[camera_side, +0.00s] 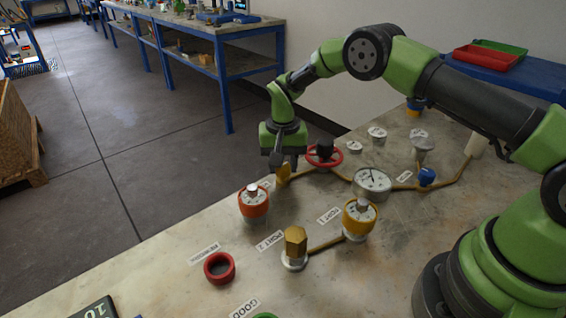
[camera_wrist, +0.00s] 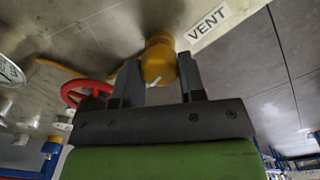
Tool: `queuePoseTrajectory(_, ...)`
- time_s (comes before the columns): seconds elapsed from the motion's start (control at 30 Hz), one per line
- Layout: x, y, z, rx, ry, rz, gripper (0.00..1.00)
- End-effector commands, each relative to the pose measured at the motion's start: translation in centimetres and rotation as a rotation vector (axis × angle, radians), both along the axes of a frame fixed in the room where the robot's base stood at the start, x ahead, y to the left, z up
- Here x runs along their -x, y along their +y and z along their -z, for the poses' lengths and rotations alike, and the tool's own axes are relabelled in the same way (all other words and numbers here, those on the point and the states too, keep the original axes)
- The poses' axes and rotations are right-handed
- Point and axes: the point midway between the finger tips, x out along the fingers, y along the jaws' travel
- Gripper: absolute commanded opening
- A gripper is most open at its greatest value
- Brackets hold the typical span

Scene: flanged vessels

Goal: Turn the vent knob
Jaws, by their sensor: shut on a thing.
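The yellow vent knob (camera_wrist: 158,58) sits beside a white VENT label (camera_wrist: 208,26) in the wrist view. My gripper (camera_wrist: 159,68) has one finger on each side of the knob and is shut on it. A short pale mark shows on the knob's near side. In the side view my gripper (camera_side: 283,165) points down over the tabletop. The lower part of the yellow vent knob (camera_side: 283,178) shows just under the fingers, and its top is hidden by them.
A red handwheel (camera_side: 324,156) stands close to the right of my gripper. A pressure gauge (camera_side: 373,181) and brass pipes lie further right. An orange-capped vessel (camera_side: 253,205) and a yellow-capped vessel (camera_side: 358,218) stand nearer the camera. A red ring (camera_side: 219,268) lies at the front.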

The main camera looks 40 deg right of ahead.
Motion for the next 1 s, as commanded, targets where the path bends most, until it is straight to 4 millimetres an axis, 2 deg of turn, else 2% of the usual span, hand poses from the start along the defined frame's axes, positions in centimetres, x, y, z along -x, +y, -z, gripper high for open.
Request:
queuePoseTrajectory(0.33,-0.11,-0.08,-0.07,0.002,-0.006,0.137,0.14)
queuePoseTrajectory(0.87,-0.13,-0.11,-0.09,0.002,-0.006,0.162,0.14)
queuePoseTrajectory(0.9,-0.13,-0.11,-0.09,0.002,-0.006,0.162,0.42)
queuePoseTrajectory(1.0,-0.11,-0.10,-0.07,0.002,-0.005,0.162,0.63)
